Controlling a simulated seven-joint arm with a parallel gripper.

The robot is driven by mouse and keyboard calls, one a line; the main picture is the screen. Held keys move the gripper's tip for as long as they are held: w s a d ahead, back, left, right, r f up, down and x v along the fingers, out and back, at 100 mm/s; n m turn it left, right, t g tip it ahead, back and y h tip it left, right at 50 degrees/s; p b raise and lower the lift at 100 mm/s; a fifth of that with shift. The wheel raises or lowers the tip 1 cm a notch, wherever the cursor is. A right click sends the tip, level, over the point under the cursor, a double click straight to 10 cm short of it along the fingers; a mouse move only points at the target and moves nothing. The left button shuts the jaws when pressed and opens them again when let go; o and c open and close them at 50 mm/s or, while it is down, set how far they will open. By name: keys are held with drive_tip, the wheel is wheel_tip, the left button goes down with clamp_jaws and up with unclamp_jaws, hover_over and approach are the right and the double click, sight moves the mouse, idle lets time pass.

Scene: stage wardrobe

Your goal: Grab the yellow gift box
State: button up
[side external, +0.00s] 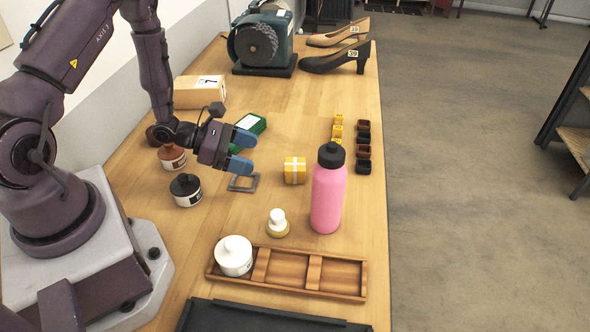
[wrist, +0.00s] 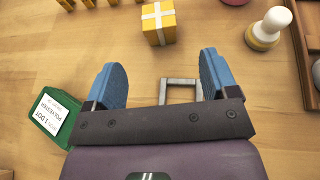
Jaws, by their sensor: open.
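The yellow gift box (side external: 295,170) with a white ribbon cross sits on the wooden table, left of the pink bottle in the side view. It also shows in the wrist view (wrist: 158,22), at the top, beyond my fingertips. My gripper (side external: 243,152) has blue fingers spread apart with nothing between them. It is left of the box and apart from it in the side view. In the wrist view, my gripper (wrist: 160,78) points toward the box, which lies between the lines of the two fingers.
A pink bottle (side external: 328,195) with a black cap stands close right of the box. A grey square frame (side external: 243,183) lies below my gripper. A green box (side external: 250,128), a white-topped bottle (side external: 277,224), a wooden tray (side external: 337,278) and small yellow and dark blocks are around.

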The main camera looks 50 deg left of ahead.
sight(298, 168)
drive_tip(key=x, duration=0.6)
drive_tip(key=shift+d, duration=0.1)
drive_tip(key=shift+x, duration=3.15)
drive_tip(key=shift+w+r, duration=0.1)
drive_tip(key=c, duration=1)
